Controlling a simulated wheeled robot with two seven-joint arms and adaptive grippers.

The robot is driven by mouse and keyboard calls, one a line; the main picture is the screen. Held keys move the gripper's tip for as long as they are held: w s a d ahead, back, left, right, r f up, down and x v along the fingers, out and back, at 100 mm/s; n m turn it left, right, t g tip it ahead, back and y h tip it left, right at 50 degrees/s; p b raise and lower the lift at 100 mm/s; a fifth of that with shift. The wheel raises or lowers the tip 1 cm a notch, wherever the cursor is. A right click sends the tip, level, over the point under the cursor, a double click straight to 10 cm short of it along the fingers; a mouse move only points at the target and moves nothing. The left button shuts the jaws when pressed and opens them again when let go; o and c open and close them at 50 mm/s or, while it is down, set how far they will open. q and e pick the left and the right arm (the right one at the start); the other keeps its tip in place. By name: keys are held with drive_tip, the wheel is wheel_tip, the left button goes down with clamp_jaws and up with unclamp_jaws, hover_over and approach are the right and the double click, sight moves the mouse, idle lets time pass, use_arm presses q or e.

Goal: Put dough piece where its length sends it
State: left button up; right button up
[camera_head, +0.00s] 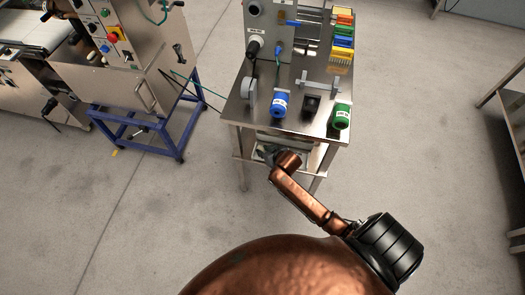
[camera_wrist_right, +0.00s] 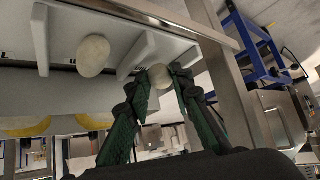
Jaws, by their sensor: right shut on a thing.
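In the right wrist view my right gripper (camera_wrist_right: 162,82) is shut on a small pale rounded dough piece (camera_wrist_right: 160,76), held between its green-padded fingertips. A second pale, oval dough piece (camera_wrist_right: 93,55) rests apart from it to the left, between grey-white upright walls (camera_wrist_right: 41,40). In the head view my right gripper (camera_head: 266,155) is low at the front of the steel table (camera_head: 240,112), beneath the tabletop level. The dough is too small or hidden to make out there. My left gripper is not in view.
On the table stand a blue cylinder (camera_head: 279,104), a green cylinder (camera_head: 341,116) and grey fixtures (camera_head: 318,86). Coloured tools (camera_head: 342,40) are at its back right. A steel machine on a blue frame (camera_head: 150,128) stands left.

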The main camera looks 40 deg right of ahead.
idle(0.3)
drive_tip(key=shift+f, duration=0.55)
drive_tip(key=shift+f, duration=0.1)
drive_tip(key=o, duration=0.7)
drive_tip(key=shift+f, duration=0.1)
drive_tip(key=shift+s, duration=0.1)
